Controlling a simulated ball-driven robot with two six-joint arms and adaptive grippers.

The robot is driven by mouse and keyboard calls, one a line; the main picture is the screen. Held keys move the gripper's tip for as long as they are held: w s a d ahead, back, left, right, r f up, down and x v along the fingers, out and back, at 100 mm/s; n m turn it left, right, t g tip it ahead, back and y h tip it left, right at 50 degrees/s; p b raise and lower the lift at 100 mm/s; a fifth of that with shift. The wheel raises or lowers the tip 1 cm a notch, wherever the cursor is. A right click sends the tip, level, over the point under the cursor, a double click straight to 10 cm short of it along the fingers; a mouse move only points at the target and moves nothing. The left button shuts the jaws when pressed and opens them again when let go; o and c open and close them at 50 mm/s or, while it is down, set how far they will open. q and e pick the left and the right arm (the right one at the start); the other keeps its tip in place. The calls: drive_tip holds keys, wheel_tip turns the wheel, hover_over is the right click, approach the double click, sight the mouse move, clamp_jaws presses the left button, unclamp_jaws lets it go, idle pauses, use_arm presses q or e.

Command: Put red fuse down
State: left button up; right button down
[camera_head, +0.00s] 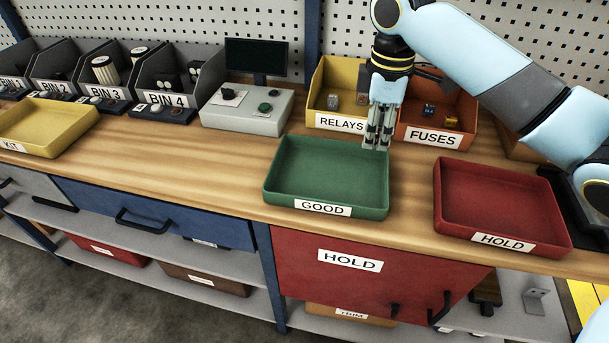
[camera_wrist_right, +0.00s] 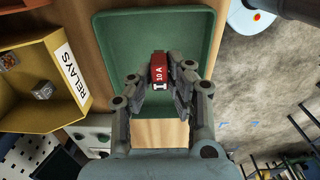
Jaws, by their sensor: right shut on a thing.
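The red fuse (camera_wrist_right: 158,70), marked 10 A, is held between the fingertips of my right gripper (camera_wrist_right: 157,88) in the wrist view. In the head view my right gripper (camera_head: 377,146) points down near the back right edge of the green GOOD tray (camera_head: 322,198). The fuse cannot be made out there. In the wrist view the green tray (camera_wrist_right: 115,55) lies beyond the fuse and looks empty. I cannot tell how high the fuse is above it. My left gripper is not in view.
The yellow RELAYS bin (camera_head: 337,122) and orange FUSES bin (camera_head: 433,137) stand behind the gripper; FUSES holds a blue fuse (camera_head: 429,109) and a yellowish one (camera_head: 451,122). An empty red HOLD tray (camera_head: 500,196) is at right. A grey tester box (camera_head: 247,109) stands left.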

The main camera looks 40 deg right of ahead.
sight(313, 176)
drive_tip(key=w+a+f, duration=0.2)
drive_tip(key=w, duration=0.1)
drive_tip(key=w+a+f, duration=0.4)
drive_tip(key=w+a, duration=0.1)
drive_tip(key=shift+w+f+p, duration=0.3)
drive_tip(key=shift+w+p, duration=0.05)
drive_tip(key=shift+p, duration=0.05)
drive_tip(key=shift+w+f, duration=0.2)
drive_tip(key=shift+a+f, duration=0.1)
drive_tip(key=shift+f, duration=0.25)
wheel_tip(313, 176, down, 3)
drive_tip(key=shift+f, duration=0.15)
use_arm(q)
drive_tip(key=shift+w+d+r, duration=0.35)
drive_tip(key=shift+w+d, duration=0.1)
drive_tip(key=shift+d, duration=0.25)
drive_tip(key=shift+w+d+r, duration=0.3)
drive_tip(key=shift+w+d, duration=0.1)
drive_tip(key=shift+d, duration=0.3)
use_arm(e)
drive_tip(key=shift+f, duration=0.15)
drive_tip(key=c, duration=1.3)
unclamp_jaws()
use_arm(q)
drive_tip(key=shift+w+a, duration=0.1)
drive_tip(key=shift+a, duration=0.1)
use_arm(e)
drive_tip(key=shift+o, duration=0.2)
